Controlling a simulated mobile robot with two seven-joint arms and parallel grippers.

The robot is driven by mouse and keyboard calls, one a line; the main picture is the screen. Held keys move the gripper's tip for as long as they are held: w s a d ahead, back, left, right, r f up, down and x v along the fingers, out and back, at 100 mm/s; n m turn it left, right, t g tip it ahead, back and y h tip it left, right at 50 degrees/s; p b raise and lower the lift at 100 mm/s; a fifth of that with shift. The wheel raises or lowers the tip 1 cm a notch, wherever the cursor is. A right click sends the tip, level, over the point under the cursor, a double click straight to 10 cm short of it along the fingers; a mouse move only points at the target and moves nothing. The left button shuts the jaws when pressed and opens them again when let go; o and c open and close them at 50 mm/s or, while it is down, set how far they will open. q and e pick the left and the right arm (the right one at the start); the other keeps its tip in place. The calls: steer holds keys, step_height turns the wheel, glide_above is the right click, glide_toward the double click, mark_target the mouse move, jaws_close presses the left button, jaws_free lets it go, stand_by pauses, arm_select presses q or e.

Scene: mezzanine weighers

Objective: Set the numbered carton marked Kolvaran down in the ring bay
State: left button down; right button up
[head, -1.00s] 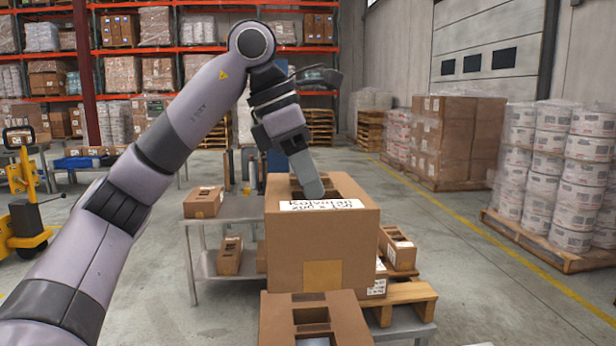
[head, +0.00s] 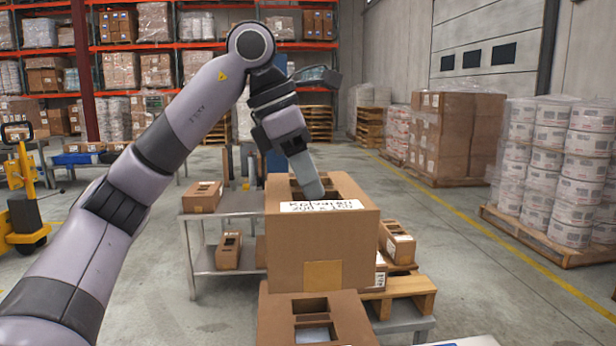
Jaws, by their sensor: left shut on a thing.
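The large brown carton marked Kolvaran (head: 322,250) is upright in the middle of the head view. A white label with black print lies at its top front edge, and tan tape is on its front. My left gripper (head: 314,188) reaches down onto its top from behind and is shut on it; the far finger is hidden. The carton's underside is hidden behind another brown carton (head: 345,310) in front, so I cannot tell whether it is resting on anything. I cannot make out a ring bay. My right gripper is not in view.
Behind it, a grey two-level table (head: 225,216) bears a small carton (head: 202,196) on top and another (head: 229,251) below. At right, a small carton (head: 397,244) sits by a wooden pallet (head: 405,296). Wrapped pallets stand further right; open floor lies between.

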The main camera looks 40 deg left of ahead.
arm_select(q)
steer(key=shift+f+b, duration=0.65)
steer(key=shift+f, duration=0.3)
steer(key=shift+f+b, duration=1)
steer(key=shift+f, duration=0.45)
steer(key=shift+f+b, duration=0.9)
steer(key=shift+f, duration=0.25)
steer(key=shift+f+b, duration=0.6)
steer(key=shift+f, duration=0.3)
steer(key=shift+f+b, duration=0.9)
steer(key=shift+f, duration=0.35)
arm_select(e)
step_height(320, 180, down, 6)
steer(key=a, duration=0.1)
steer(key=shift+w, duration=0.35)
arm_select(q)
steer(key=shift+f, duration=0.3)
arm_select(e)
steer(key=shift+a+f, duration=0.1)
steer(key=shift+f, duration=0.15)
arm_select(q)
steer(key=c, duration=0.8)
jaws_free()
steer(key=shift+c, duration=0.2)
steer(key=p+v, duration=0.3)
steer(key=v, duration=0.4)
steer(key=shift+r, duration=0.15)
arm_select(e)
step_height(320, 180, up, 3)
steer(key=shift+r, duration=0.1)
